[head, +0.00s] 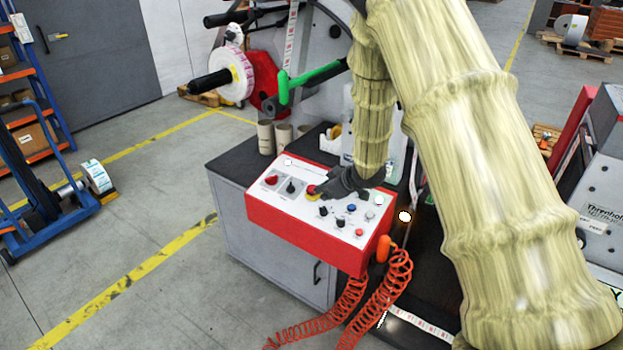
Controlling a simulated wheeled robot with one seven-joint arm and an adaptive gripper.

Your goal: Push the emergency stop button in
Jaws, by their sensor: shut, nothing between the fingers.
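The control box (310,245) is red with a light top panel and stands at the front of the dark bench. The emergency stop button (311,189) is red on a yellow surround, in the upper middle of the panel, and is partly hidden by my gripper. My gripper (318,192) is shut and empty, with its fingertips at the button. I cannot tell whether they touch it or how far in the button is. My arm comes down to it from the upper right.
Another red control (271,180) and several small knobs and buttons sit on the same panel. Coiled orange hoses (398,275) hang at the box's right front. Cardboard cores (266,137) and the rewinder's label roll (238,75) are behind.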

